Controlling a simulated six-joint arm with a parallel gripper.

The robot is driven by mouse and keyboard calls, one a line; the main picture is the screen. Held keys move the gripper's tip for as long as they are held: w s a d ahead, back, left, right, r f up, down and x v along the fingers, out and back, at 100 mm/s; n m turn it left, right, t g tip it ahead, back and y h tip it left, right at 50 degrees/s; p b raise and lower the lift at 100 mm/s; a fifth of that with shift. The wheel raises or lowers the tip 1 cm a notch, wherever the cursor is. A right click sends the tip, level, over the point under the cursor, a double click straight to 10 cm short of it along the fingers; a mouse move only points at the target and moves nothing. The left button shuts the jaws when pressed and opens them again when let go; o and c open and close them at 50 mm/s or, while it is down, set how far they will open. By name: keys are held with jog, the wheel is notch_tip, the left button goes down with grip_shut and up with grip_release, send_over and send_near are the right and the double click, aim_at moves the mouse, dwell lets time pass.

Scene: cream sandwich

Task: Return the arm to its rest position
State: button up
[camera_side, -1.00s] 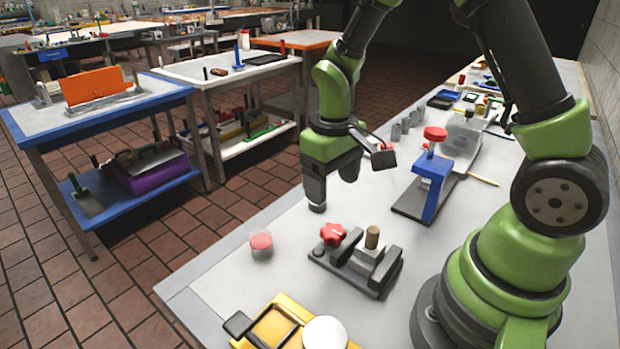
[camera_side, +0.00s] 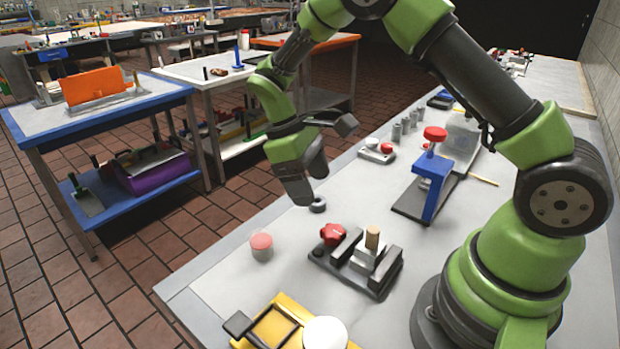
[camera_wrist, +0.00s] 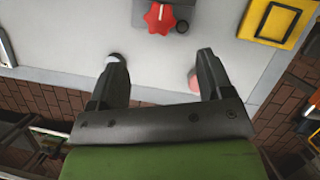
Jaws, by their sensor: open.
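My gripper (camera_side: 308,182) is at the end of my green arm, above the left edge of the grey table (camera_side: 215,270). In the wrist view the two dark fingers of my gripper (camera_wrist: 158,72) are spread apart with nothing between them. A small dark ring-like piece (camera_side: 318,204) lies on the table just below the fingertips. A small round container with a red top (camera_side: 261,245) stands nearer the front. In the wrist view it is partly hidden behind the right finger.
A dark fixture with a red star knob (camera_side: 333,235) and a blue press (camera_side: 432,180) stand on the table. A yellow tray (camera_side: 290,308) with a white round piece (camera_side: 325,333) is at the front. Brick floor lies beyond the table's left edge.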

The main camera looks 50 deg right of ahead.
jog(key=shift+r, duration=0.1)
jog(key=s+a+r+m+t+y, duration=0.1)
jog(key=s+r+m+t, duration=0.15)
jog(key=r, duration=0.45)
jog(key=s+a+r+m+t+y, duration=0.1)
jog(key=s+r+t, duration=0.2)
jog(key=r, duration=0.3)
jog(key=s+a+r+m+t+y, duration=0.1)
jog(key=s+r+m+t, duration=0.3)
jog(key=s, duration=0.6)
jog(key=shift+s+a+r+t, duration=0.15)
jog(key=shift+s+r+t, duration=0.25)
jog(key=shift+r+t, duration=0.5)
jog(key=shift+f, duration=0.1)
